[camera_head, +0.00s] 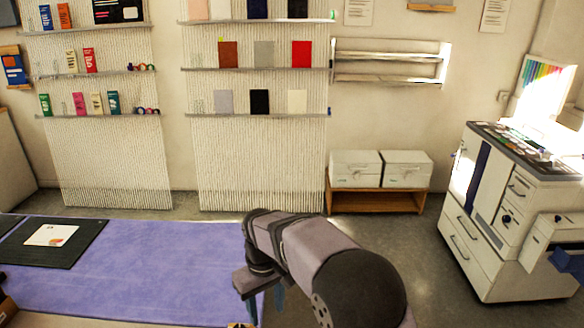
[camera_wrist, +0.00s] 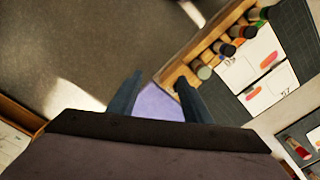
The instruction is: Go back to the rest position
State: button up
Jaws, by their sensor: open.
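My gripper (camera_head: 265,302) hangs at the right end of the purple-topped table (camera_head: 160,268), low in the head view. Its two bluish fingers point down. In the wrist view my gripper (camera_wrist: 157,88) has its fingers spread apart with nothing between them. A patch of purple surface shows between and beyond the fingers. My arm hides part of the floor and the table's right end in the head view.
A dark mat (camera_head: 82,245) with a white card (camera_head: 50,235) lies on the table's left. In the wrist view, a wooden holder (camera_wrist: 208,42) with several bottles stands beside white cards (camera_wrist: 270,90). A white cabinet (camera_head: 515,215) stands right; grey floor (camera_head: 210,209) is clear behind the table.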

jog(key=s+d+m, duration=0.2)
jog(key=s+d, duration=0.2)
jog(key=d, duration=0.3)
jog(key=s+d+m, duration=0.2)
jog(key=s+d, duration=0.2)
jog(key=d, duration=0.3)
jog(key=s+d+f+m, duration=0.2)
jog(key=s+d+m, duration=0.1)
jog(key=s+d, duration=0.5)
jog(key=s, duration=0.3)
jog(key=shift+s, duration=0.35)
jog(key=shift+a, duration=0.1)
jog(key=shift+c, duration=0.7)
